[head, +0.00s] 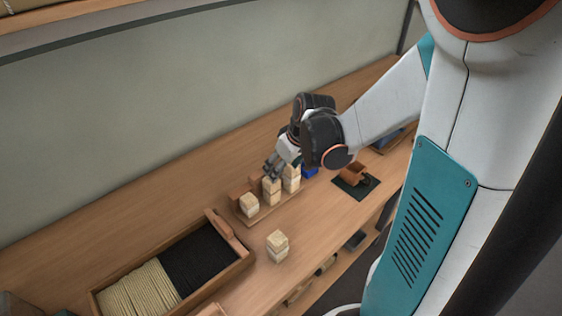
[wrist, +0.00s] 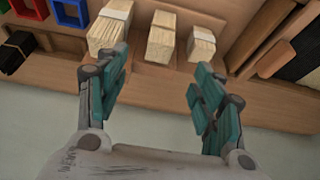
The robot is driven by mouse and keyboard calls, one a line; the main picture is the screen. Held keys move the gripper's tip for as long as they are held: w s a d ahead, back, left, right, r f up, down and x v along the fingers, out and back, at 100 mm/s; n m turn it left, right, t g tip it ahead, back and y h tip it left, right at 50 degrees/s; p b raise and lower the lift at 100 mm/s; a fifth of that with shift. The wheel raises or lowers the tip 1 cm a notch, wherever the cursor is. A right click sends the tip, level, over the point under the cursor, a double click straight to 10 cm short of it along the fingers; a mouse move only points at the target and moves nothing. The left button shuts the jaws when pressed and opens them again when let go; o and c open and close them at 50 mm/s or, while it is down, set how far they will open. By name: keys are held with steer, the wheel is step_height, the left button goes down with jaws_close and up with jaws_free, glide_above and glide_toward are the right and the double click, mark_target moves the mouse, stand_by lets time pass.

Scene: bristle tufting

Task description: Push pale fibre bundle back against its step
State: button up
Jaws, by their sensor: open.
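Three pale fibre bundles stand in a row on a stepped wooden rack (head: 262,218): a left one (head: 249,206), a middle one (head: 271,190) and a right one (head: 291,178). In the wrist view they appear as a large bundle (wrist: 108,32), a middle one (wrist: 162,42) and a smaller one (wrist: 202,46), each with a paler band. My gripper (head: 271,168) is above the rack near the middle bundle. Its teal fingers are open and empty in the wrist view (wrist: 155,80), apart from the bundles. Whether each bundle touches its step is unclear.
Another pale bundle (head: 278,246) stands alone on the bench in front of the rack. A wooden tray (head: 240,262) of pale and black fibres lies left. The wall is close behind.

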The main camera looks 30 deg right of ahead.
mark_target(271, 185)
steer(key=b+x, duration=0.5)
steer(key=x, duration=0.9)
steer(key=shift+r, duration=0.1)
steer(key=c, duration=1.2)
